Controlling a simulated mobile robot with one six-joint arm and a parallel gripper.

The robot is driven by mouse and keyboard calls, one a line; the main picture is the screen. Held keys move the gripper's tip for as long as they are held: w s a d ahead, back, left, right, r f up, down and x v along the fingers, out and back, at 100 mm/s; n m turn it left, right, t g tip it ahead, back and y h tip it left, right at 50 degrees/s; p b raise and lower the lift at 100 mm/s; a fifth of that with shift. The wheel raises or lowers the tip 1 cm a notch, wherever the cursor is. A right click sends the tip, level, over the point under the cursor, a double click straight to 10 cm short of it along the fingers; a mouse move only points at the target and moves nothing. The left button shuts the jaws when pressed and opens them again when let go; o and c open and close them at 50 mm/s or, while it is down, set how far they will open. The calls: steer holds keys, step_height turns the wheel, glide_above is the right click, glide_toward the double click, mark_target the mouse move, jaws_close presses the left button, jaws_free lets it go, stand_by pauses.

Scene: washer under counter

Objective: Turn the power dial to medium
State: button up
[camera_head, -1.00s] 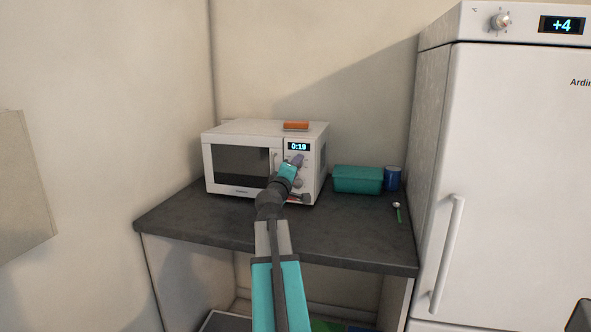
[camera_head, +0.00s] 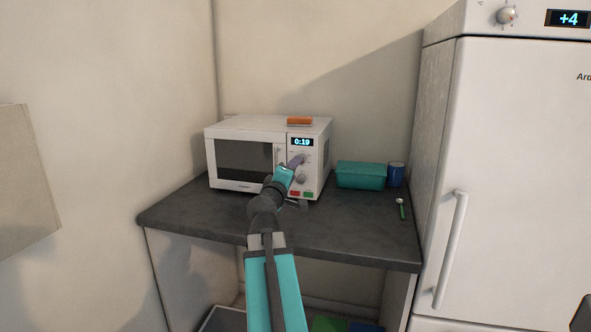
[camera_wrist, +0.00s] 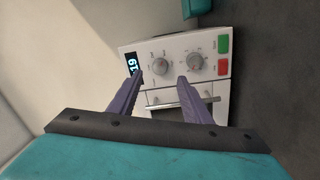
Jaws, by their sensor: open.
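A white microwave (camera_head: 216,129) stands on the dark counter, with its display reading 0:19. Its panel has an upper dial (camera_wrist: 160,70) near the display and a lower dial (camera_wrist: 195,63) near the buttons; the lower dial also shows in the head view (camera_head: 301,180). Their labels are too small to read, so I cannot tell which is the power dial. My gripper (camera_wrist: 157,79) is open and empty in front of the panel. In the wrist view its purple fingers lie to either side of the upper dial, seemingly short of it. In the head view they partly hide that dial.
An orange block (camera_head: 299,120) lies on the microwave. A teal box (camera_head: 361,176), a blue cup (camera_head: 396,174) and a green-handled spoon (camera_head: 402,208) are on the counter (camera_head: 345,228) to the right. A white fridge (camera_head: 510,150) stands at the far right.

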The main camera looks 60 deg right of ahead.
steer(key=b+v, duration=0.7)
steer(key=b, duration=0.1)
steer(key=shift+b, duration=0.35)
stand_by(1.0)
